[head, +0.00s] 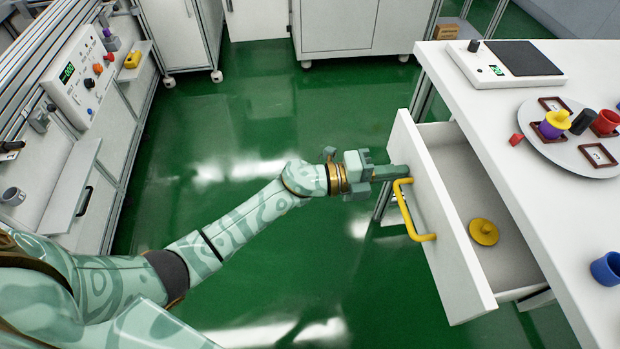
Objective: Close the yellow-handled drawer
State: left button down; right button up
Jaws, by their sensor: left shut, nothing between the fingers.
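The white drawer (437,222) stands open from under the white table at the right. Its yellow handle (406,214) is on the front panel. A yellow disc with a small knob (484,232) lies inside the drawer. My left gripper (406,172) is shut and empty. Its fingertips are at the drawer front, close to the upper end of the yellow handle; I cannot tell whether they touch. My right gripper does not show.
A control panel (85,75) stands at the left. The green floor (260,120) between is clear.

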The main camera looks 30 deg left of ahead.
pick_arm(q)
jog(key=b+x, duration=0.1)
jog(key=x, duration=0.9)
jog(key=shift+w+d+f+b, duration=0.1)
jog(key=shift+w+d+b, duration=0.1)
jog(key=shift+b, duration=0.2)
jog(key=shift+w+d, duration=0.3)
jog(key=shift+d, duration=0.1)
jog(key=shift+r, duration=0.25)
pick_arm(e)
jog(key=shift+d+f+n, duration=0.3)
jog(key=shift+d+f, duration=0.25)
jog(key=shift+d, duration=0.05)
pick_arm(q)
jog(key=shift+r, duration=0.15)
